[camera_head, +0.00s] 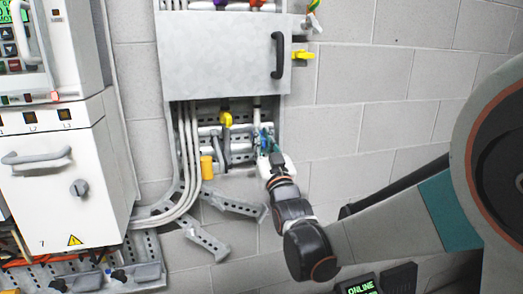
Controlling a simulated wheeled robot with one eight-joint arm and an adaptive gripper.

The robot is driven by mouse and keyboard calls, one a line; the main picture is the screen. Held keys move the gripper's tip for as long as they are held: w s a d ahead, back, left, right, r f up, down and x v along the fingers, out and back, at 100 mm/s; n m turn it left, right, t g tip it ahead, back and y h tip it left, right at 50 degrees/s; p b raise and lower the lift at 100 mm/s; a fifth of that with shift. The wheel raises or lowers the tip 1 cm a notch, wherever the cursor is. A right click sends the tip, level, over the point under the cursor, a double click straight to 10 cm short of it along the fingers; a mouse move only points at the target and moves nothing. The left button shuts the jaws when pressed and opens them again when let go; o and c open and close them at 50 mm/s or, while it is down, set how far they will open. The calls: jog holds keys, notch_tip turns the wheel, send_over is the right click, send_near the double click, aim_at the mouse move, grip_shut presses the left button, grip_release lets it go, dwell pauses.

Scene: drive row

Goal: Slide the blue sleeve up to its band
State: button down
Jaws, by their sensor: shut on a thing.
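The blue sleeve (265,137) is a small blue-teal patch below the grey cabinet, right of the yellow pieces. It seems to sit around a thin pale upright pipe (257,109) that comes down from the cabinet. My gripper (266,150) reaches in from the lower right and is shut at the sleeve, covering its lower part. The fingers are small and partly hidden by the wrist. I cannot make out the sleeve's band at this size.
A grey cabinet (220,55) with a black handle (278,55) hangs just above. A yellow sleeve (207,168), a yellow collar (226,119) and pale conduits (189,150) stand to the left. Perforated metal trays (232,205) lie below. Bare block wall (345,135) is to the right.

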aim_at(258, 105)
notch_tip(258, 105, up, 8)
jog(key=p, duration=0.4)
jog(key=shift+w+f, duration=0.1)
jog(key=shift+f, duration=0.15)
jog(key=c, duration=1.7)
grip_release()
jog(key=shift+o, duration=0.5)
jog(key=shift+w+f, duration=0.1)
jog(key=shift+s+f, duration=0.25)
jog(key=shift+s, duration=0.25)
jog(key=v, duration=1.1)
jog(key=shift+s, duration=0.2)
